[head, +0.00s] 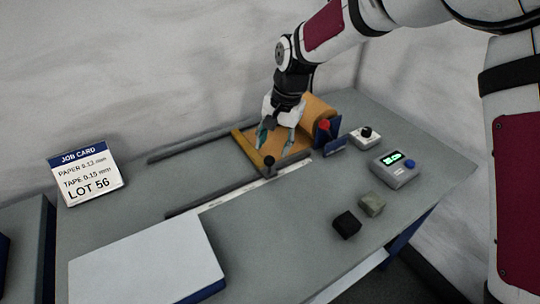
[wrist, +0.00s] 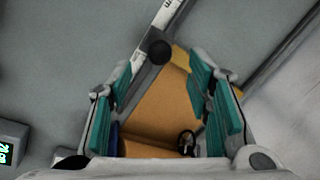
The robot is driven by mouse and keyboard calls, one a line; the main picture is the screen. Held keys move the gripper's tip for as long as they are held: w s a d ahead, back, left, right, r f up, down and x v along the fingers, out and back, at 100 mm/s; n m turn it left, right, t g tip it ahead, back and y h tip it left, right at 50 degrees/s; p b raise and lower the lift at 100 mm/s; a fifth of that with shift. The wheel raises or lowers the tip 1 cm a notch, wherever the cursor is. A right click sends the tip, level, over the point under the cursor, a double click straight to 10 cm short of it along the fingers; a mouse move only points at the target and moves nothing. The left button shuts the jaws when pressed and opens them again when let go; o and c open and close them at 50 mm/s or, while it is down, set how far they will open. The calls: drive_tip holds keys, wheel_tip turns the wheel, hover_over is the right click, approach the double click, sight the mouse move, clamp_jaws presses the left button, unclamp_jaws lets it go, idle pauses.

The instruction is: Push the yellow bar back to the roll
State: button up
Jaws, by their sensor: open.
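The yellow bar (head: 242,146) lies across the left end of the copper foil, at the far side from the roll. A black ball knob (head: 269,160) stands at its near end; it also shows in the wrist view (wrist: 160,52). The copper roll (head: 318,108) sits at the right end of the foil, beside a blue bracket. My gripper (head: 275,140) is open over the foil, between bar and roll. In the wrist view, its teal-padded fingers (wrist: 160,85) frame the foil (wrist: 150,100). I cannot tell its height or whether it touches anything.
A blue bracket with a red knob (head: 325,126) stands close right of my gripper. A white box with a black knob (head: 365,136) and a grey meter (head: 395,169) are further right. Two small blocks (head: 346,224) (head: 372,204) lie in front. A ruler strip (head: 270,179) edges the track.

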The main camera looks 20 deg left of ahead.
sight(270, 157)
drive_tip(key=shift+a+f, duration=0.15)
drive_tip(key=shift+f, duration=0.75)
drive_tip(key=shift+a+f, duration=0.2)
drive_tip(key=shift+f, duration=0.7)
drive_tip(key=shift+a+f, duration=0.15)
drive_tip(key=shift+f, duration=0.75)
drive_tip(key=shift+c, duration=0.6)
clamp_jaws()
